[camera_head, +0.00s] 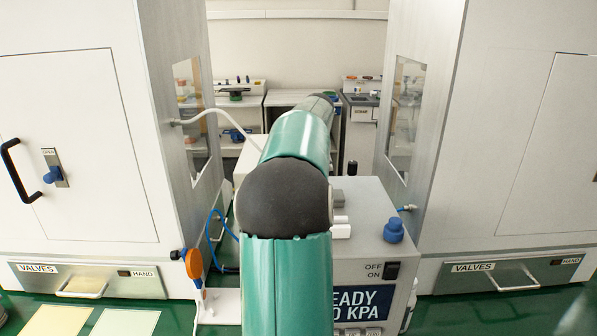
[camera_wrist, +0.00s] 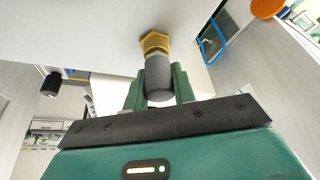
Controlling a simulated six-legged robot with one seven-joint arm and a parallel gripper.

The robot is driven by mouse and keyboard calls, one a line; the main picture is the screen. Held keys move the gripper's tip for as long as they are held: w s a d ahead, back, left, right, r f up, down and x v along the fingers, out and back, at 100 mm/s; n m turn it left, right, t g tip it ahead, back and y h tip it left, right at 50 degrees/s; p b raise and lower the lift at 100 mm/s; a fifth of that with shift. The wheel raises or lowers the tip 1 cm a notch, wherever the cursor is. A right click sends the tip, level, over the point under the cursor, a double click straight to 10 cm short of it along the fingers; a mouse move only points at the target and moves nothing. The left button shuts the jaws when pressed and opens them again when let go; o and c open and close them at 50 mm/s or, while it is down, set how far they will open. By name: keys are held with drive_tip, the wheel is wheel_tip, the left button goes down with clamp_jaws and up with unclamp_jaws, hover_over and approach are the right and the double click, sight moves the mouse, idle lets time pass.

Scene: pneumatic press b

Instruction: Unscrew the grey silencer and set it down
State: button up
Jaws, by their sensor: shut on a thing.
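The grey silencer (camera_wrist: 159,80) shows in the wrist view as a dark grey cylinder below a brass hex fitting (camera_wrist: 154,43) on a pale surface. It appears joined to the fitting, though I cannot tell how far it is threaded in. My gripper (camera_wrist: 159,88) has its green fingers on either side of the silencer and is shut on it. In the head view my own green arm covers the middle, so the silencer and gripper are hidden there.
A grey control box (camera_head: 368,215) with a blue knob (camera_head: 393,230) and an OFF/ON switch (camera_head: 391,270) stands behind my arm. White cabinets stand left (camera_head: 70,120) and right (camera_head: 520,130). An orange handle (camera_head: 193,263) and blue hose (camera_head: 214,232) sit left of my arm.

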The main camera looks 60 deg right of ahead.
drive_tip(key=shift+n, duration=0.4)
drive_tip(key=shift+n+y, duration=0.5)
drive_tip(key=shift+n, duration=0.3)
drive_tip(key=o, duration=0.6)
drive_tip(key=shift+c, duration=0.2)
drive_tip(key=shift+m+h, duration=0.4)
drive_tip(key=shift+m, duration=0.5)
drive_tip(key=shift+m+h, duration=0.3)
drive_tip(key=shift+m, duration=0.5)
